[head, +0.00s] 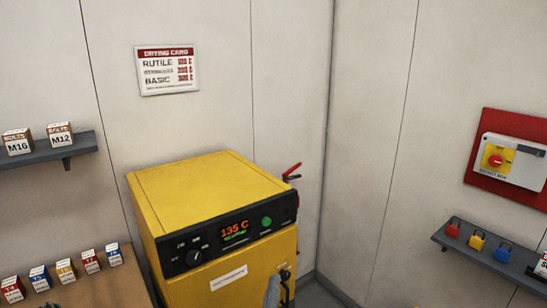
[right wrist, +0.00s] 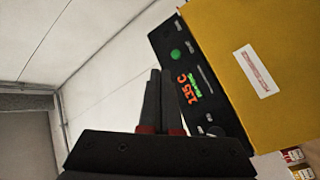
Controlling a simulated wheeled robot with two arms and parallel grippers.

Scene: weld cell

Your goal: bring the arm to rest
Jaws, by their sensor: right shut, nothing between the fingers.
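My right gripper (right wrist: 159,72) shows in the right wrist view, with dark fingers and red bands near their bases. The fingers are together with nothing held. They overlap the view of the yellow oven's black control panel (right wrist: 190,85); I see no sure contact. In the head view, a grey and dark shape (head: 272,291) lies in front of the oven's lower right front; I cannot tell clearly what part it is. My left gripper is not in view.
The yellow oven (head: 205,185) reads 135 C and stands near the corner. A shelf with boxes (head: 70,151) is at left, above a surface with several small boxes (head: 66,270). A padlock shelf (head: 490,262) and red switch board (head: 480,160) are at right.

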